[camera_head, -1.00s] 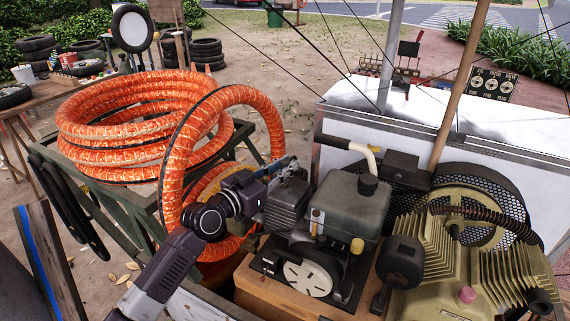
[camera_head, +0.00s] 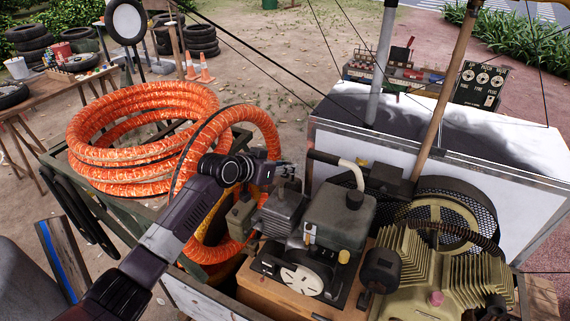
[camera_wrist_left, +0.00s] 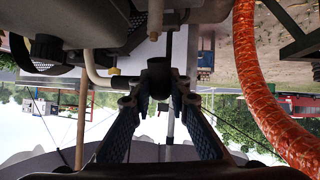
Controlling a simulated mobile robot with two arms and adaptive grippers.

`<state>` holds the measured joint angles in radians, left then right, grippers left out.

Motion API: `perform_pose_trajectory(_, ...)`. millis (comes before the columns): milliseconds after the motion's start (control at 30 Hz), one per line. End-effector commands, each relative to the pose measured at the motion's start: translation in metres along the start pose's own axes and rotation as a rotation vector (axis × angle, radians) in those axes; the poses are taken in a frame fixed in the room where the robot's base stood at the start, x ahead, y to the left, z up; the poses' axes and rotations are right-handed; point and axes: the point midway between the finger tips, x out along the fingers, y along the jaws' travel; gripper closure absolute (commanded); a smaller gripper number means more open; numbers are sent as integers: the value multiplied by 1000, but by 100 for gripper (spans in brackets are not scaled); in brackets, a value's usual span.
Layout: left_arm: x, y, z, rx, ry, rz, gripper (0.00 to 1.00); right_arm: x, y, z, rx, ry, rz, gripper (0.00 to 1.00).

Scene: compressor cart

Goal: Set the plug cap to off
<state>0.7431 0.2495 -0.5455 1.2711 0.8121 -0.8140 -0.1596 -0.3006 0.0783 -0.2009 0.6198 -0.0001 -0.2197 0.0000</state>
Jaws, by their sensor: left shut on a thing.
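My left gripper (camera_head: 288,170) is just above and behind the finned engine cylinder (camera_head: 283,208) in the head view. In the left wrist view its two fingers (camera_wrist_left: 158,100) are closed on a dark, short cylindrical piece, which looks like the plug cap (camera_wrist_left: 158,77). The cap is too small to make out in the head view. My right gripper is in neither view.
The engine's dark tank (camera_head: 340,218) and bent pale pipe (camera_head: 352,170) stand to the right of the gripper. The orange hose coil (camera_head: 130,155) is to the left, with one loop beside my left arm. A white-sided chest (camera_head: 330,140) stands behind.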

Motion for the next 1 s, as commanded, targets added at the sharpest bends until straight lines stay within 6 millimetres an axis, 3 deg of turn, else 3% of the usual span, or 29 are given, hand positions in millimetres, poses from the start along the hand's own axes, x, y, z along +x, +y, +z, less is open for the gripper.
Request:
perform_pose_trajectory(700, 4, -1, -7, -17, -70, 0, 100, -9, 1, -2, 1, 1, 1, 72)
perform_pose_trajectory(733, 4, -1, -7, -17, -70, 0, 81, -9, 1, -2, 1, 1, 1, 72)
perform_pose_trajectory(800, 4, -1, -7, -16, -70, 0, 73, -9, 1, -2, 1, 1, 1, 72)
perform_pose_trajectory(867, 4, -1, -7, -16, -70, 0, 66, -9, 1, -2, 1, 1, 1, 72)
perform_pose_trajectory(1000, 4, -1, -6, -16, -71, 0, 66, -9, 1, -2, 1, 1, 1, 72)
